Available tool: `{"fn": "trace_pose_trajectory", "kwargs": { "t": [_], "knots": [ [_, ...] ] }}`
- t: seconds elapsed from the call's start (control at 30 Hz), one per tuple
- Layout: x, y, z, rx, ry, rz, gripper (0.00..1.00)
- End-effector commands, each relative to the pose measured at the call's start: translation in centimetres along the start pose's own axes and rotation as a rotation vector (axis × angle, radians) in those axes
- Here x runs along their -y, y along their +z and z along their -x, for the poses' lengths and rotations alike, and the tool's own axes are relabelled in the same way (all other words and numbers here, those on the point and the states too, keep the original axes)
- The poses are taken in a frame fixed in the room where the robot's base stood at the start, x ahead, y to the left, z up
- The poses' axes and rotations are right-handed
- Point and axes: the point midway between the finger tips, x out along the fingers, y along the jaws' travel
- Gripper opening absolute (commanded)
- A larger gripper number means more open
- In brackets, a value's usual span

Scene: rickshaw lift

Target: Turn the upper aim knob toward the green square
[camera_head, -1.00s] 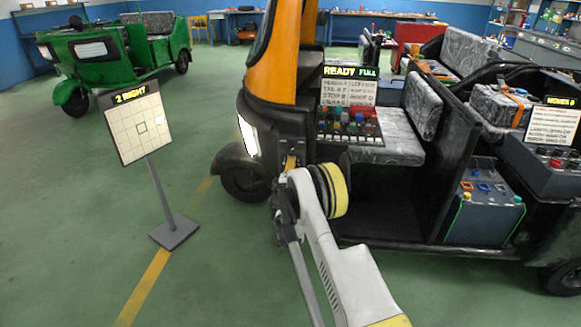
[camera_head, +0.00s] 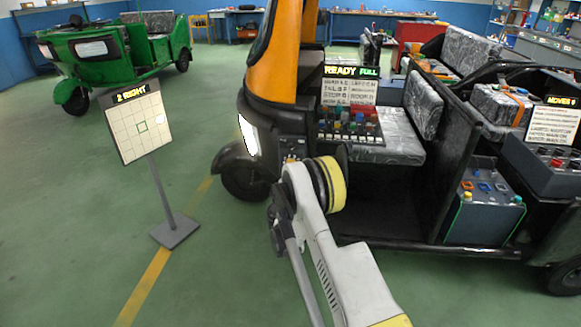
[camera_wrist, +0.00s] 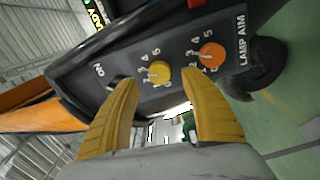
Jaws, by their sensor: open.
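The yellow knob (camera_wrist: 159,72) is the upper of two knobs on a dark panel (camera_wrist: 185,85) marked LAMP AIM in the wrist view, which is turned sideways. The orange knob (camera_wrist: 211,55) is the lower one. Numbers ring both; their exact settings are unclear. My gripper (camera_wrist: 165,95) is open in front of the panel, apart from both knobs, with the yellow knob between and beyond its fingertips. In the head view, the aim board (camera_head: 128,150) reads "2 RIGHT". A green square outline (camera_head: 142,127) is near its middle, with a pale light patch (camera_head: 159,118) to its right.
A dark switch (camera_wrist: 117,79) marked ON sits beside the yellow knob. The orange-and-black rickshaw (camera_head: 275,55) bears the panel near its lit headlamp (camera_head: 248,134). A box of coloured controls (camera_head: 350,125) stands on its seat. Floor between board and rickshaw is clear.

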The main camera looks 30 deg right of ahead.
Motion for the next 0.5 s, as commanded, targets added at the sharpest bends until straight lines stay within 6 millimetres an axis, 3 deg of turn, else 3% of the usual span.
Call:
{"fn": "trace_pose_trajectory", "kwargs": {
  "t": [0.23,0.5],
  "knots": [
    [0.0,-0.1,5.5,-0.002,0.000,0.000,0.54],
    [0.0,0.0,7.9,-0.001,0.000,0.000,0.54]
  ]
}}
